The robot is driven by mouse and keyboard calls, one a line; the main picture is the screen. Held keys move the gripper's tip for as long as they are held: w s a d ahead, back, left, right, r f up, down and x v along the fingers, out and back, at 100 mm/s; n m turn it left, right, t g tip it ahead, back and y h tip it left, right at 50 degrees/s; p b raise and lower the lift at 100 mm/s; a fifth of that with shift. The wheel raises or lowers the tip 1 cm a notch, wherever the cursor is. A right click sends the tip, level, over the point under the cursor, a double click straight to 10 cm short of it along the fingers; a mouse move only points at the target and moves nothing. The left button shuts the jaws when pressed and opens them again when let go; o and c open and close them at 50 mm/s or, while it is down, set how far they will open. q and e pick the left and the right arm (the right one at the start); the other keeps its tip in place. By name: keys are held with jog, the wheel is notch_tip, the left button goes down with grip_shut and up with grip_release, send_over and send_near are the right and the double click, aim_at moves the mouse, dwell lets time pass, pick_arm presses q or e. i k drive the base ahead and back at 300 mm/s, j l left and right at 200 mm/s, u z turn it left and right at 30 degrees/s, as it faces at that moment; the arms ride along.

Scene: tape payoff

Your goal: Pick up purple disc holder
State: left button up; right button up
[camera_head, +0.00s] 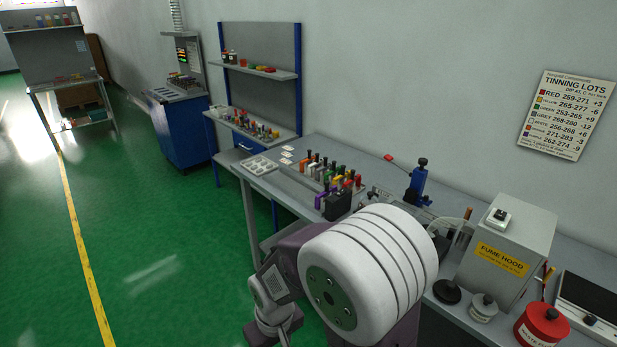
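A small purple piece (319,201), which looks like the purple disc holder, is at the near end of a row of coloured holders on the grey workbench (270,184). It stands beside a black block (338,205). It is small in the head view, so its exact shape and what it rests in cannot be made out. A large white ringed part of my own arm fills the lower middle, just in front of the row, and hides part of the bench. I see no fingertips of either gripper.
Red, orange, green and white holders (330,172) stand close together on the bench. A pale compartment tray (259,165) lies at its left end. A blue stand (418,184), a fume hood box (508,243) and a red tin (542,326) are to the right. Green floor is clear at left.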

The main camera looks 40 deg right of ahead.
aim_at(333, 189)
jog(key=i+z, duration=0.85)
jog(key=i+j+z, duration=0.2)
jog(key=z, duration=0.25)
jog(key=i+j+z, duration=0.45)
jog(key=i+z, duration=0.25)
jog(key=i, duration=0.2)
jog(key=i+j+z, duration=0.25)
jog(key=i, duration=0.2)
